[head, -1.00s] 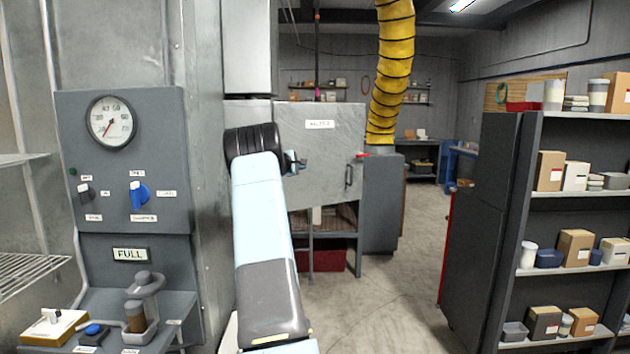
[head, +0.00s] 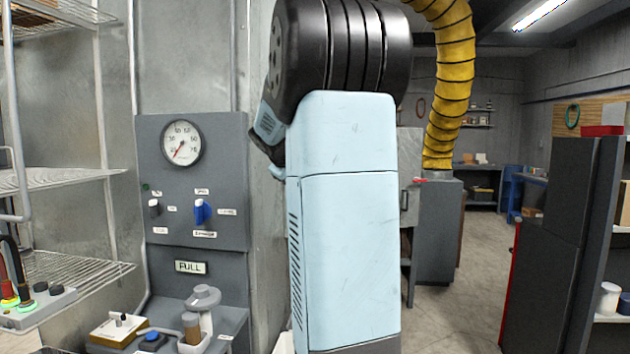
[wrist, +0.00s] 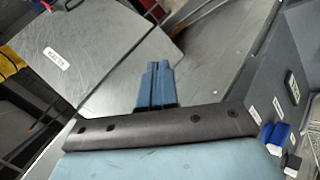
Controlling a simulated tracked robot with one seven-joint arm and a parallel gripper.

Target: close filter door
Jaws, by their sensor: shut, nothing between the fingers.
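The filter door, a grey metal panel (head: 411,165), shows in the head view only as a strip to the right of my arm, with a dark upright handle (head: 404,200). My arm hides the rest. In the wrist view a grey panel (wrist: 120,55) with a white label (wrist: 57,58) lies up and left of my gripper. I cannot tell how far the door stands open. My gripper (wrist: 157,66) shows as blue fingers, shut and empty, pointing toward the grey metal surfaces. Contact with the panel cannot be made out. In the head view the fingers are hidden.
A control panel with a gauge (head: 181,142) and blue knob (head: 201,211) is left of my arm. Wire shelves (head: 70,180) stand further left. A yellow hose (head: 452,75) hangs behind on the right. A dark cabinet (head: 560,235) stands at right, with clear floor (head: 470,300) between.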

